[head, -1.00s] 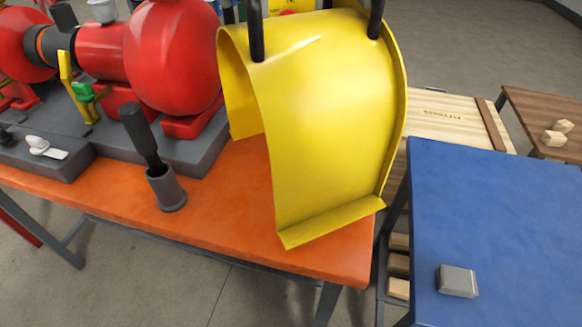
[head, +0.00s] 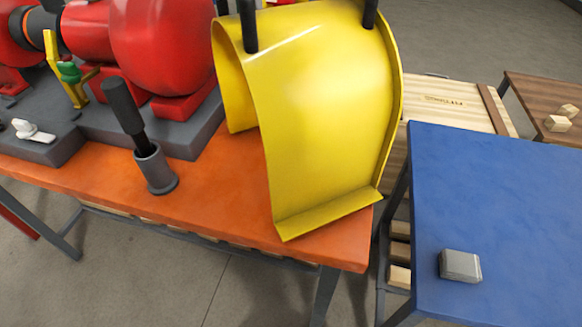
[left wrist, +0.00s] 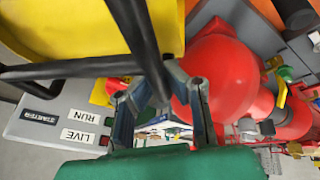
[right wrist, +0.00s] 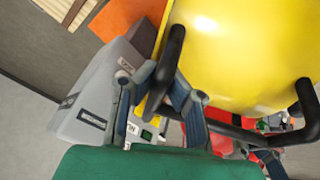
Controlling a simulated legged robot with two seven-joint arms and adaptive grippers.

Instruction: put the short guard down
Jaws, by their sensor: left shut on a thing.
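The short guard (head: 330,110) is a curved yellow cover with a bottom flange. In the head view it stands upright over the right end of the orange table (head: 225,195). I cannot tell whether the flange touches the tabletop. Black handle posts rise from its top. My left gripper (left wrist: 160,82) is shut on a black handle bar beside the yellow sheet. My right gripper (right wrist: 163,82) has its fingers closed around a black handle of the guard (right wrist: 235,50). Both grippers are outside the head view. The guard hides part of the table behind it.
The red pump (head: 165,45) on its grey base stands left of the guard. A grey cup with a black-handled tool (head: 157,170) stands near the front edge. A blue table (head: 500,210) with a grey block (head: 460,265) is at the right. A wooden crate (head: 455,100) is behind.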

